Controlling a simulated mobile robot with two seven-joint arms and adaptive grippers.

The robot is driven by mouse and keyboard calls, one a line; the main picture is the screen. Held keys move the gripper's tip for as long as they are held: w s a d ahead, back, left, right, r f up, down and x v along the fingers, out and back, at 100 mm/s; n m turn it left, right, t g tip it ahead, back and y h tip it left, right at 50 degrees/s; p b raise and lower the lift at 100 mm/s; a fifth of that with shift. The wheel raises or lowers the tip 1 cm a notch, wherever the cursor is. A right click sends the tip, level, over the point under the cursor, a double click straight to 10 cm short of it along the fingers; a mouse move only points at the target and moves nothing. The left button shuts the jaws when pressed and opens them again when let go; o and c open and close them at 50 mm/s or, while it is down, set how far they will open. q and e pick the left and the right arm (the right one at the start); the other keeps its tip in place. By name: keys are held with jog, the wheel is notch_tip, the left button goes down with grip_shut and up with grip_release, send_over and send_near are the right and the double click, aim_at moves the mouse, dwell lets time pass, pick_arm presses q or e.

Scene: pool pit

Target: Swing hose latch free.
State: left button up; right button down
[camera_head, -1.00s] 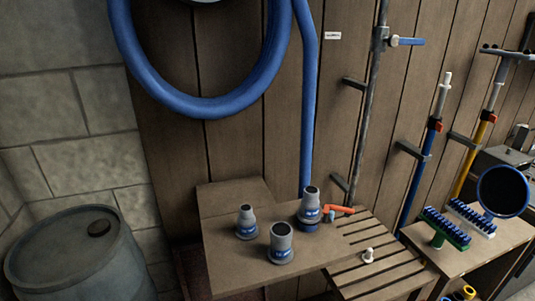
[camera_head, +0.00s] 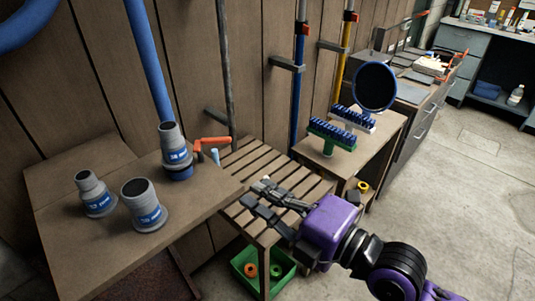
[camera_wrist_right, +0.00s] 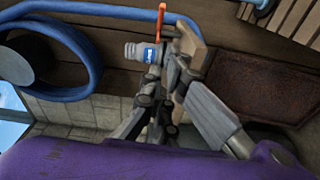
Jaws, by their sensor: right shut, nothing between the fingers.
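The orange-red latch lever (camera_head: 210,142) is beside the upright grey, blue-labelled fitting (camera_head: 174,146) at the lower end of the blue hose (camera_head: 150,60). The lever also shows at the top of the right wrist view (camera_wrist_right: 161,20). My right gripper (camera_head: 258,202), with its purple body, is over the slatted bench, to the right of and nearer than the lever. Its fingers point left; it is shut, empty and apart from the lever. In the right wrist view its fingers (camera_wrist_right: 165,98) overlap the fittings' table. My left gripper is out of view.
Two more grey fittings (camera_head: 95,194) (camera_head: 144,205) stand on the wooden table (camera_head: 200,200) at left. The slatted bench (camera_head: 262,158) adjoins it, with a green crate (camera_head: 245,268) below. Brushes (camera_head: 333,135) stand on a side table. Open floor lies at right.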

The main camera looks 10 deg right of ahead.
jog(key=shift+n, duration=0.3)
jog(key=x, duration=0.3)
jog(key=r+p+x, duration=0.1)
jog(key=x, duration=0.2)
jog(key=p+x, duration=0.1)
jog(key=x, duration=0.3)
jog(key=shift+s+a+r, duration=0.15)
jog(key=shift+a+r, duration=0.05)
jog(key=shift+r, duration=0.15)
jog(key=w+p, duration=0.1)
jog(key=w, duration=0.1)
jog(key=shift+w+d+f, duration=0.1)
jog(key=shift+w, duration=0.15)
jog(key=shift+w+d+f, duration=0.15)
jog(key=shift+w, duration=0.55)
